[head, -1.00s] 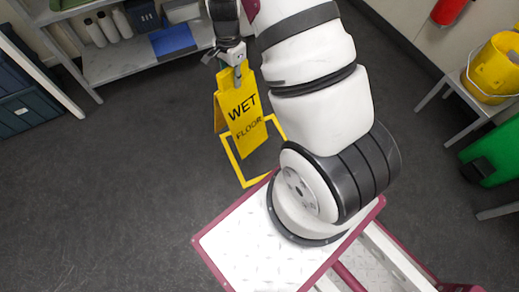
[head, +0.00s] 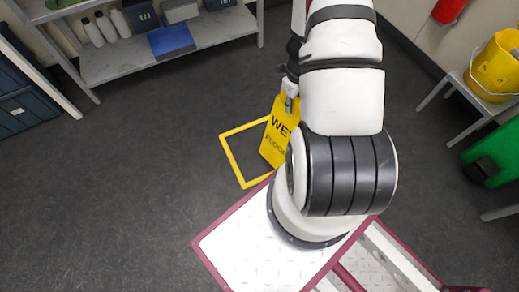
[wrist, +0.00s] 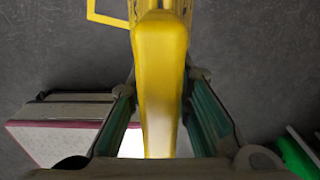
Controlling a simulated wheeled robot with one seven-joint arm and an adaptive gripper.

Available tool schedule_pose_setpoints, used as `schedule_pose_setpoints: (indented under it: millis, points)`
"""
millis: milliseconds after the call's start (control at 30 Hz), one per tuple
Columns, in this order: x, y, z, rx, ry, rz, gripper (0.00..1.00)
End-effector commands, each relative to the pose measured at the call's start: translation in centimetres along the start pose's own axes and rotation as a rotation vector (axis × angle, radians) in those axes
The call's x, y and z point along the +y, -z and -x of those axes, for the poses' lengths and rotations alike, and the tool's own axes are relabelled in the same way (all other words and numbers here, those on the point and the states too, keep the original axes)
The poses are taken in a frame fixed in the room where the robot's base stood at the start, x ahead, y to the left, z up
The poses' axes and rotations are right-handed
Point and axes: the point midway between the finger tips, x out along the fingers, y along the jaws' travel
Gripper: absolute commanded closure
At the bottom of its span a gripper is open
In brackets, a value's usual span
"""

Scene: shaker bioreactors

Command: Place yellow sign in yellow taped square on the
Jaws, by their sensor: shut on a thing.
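The yellow wet floor sign (head: 277,135) hangs upright from my gripper (head: 289,94) in the head view, partly hidden behind my arm. In the wrist view my gripper (wrist: 160,125) is shut on the top of the sign (wrist: 160,60), with one finger on each side. The yellow taped square (head: 231,158) is on the dark floor. In the head view the sign overlaps the square's right part, with the square's left part showing bare floor inside. The square also shows in the wrist view (wrist: 91,12) at the upper left. I cannot tell whether the sign touches the floor.
A shelf (head: 110,66) with bottles and bins stands at the back left. A yellow bucket (head: 497,68) sits on a small table at the right, above a green bin (head: 492,150). Open floor lies left of the square.

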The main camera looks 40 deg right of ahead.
Motion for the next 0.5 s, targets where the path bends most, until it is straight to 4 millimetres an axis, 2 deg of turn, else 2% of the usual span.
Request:
schedule_pose_setpoints:
  millis: [100, 300, 500]
  points:
    - [-0.7, 1.6, -0.9, -0.001, -0.001, -0.120, 1.00]
    - [-1.1, 3.1, -1.7, -0.001, 0.000, -0.236, 1.00]
    - [-0.9, 2.5, -1.9, -0.002, 0.001, -0.261, 1.00]
